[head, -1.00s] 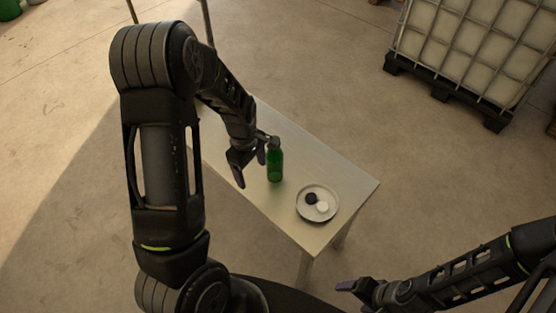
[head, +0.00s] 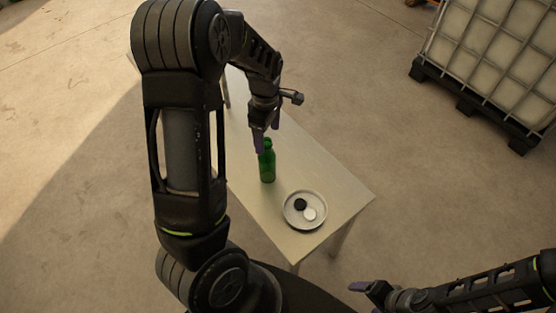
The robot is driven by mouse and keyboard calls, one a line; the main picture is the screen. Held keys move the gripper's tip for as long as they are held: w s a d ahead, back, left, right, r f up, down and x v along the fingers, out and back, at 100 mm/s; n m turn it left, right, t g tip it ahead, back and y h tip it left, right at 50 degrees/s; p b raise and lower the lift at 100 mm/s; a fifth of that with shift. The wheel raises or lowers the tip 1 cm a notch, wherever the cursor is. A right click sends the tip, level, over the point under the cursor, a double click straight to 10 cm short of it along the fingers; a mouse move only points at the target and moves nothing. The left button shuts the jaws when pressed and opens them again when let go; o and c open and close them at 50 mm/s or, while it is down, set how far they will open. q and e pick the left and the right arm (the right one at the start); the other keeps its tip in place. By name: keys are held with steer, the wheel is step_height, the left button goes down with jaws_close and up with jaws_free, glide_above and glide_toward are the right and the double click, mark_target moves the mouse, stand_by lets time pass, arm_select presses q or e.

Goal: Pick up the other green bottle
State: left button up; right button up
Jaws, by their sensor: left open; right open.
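A green bottle (head: 267,166) stands upright on the narrow light table (head: 325,184), behind and left of a round plate (head: 291,222). It is the only green bottle I can make out. My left gripper (head: 266,142) is open and points down at the bottle's top. One finger overlaps the bottle's neck in the picture, and I cannot tell whether it touches. The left hand hides part of the table behind the bottle. My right gripper (head: 364,296) is open and empty at the lower right, off the table's front corner.
The plate holds a black round piece (head: 300,204) and a white round piece (head: 309,214). A caged white tank (head: 490,55) on a black pallet (head: 475,108) stands at the upper right. The floor between the table and the tank is clear.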

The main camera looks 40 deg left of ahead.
mark_target(266, 151)
arm_select(q)
steer(key=shift+s+a, duration=0.2)
steer(key=shift+f, duration=1.3)
steer(key=shift+f+p, duration=0.65)
steer(key=shift+f, duration=1.95)
jaws_close()
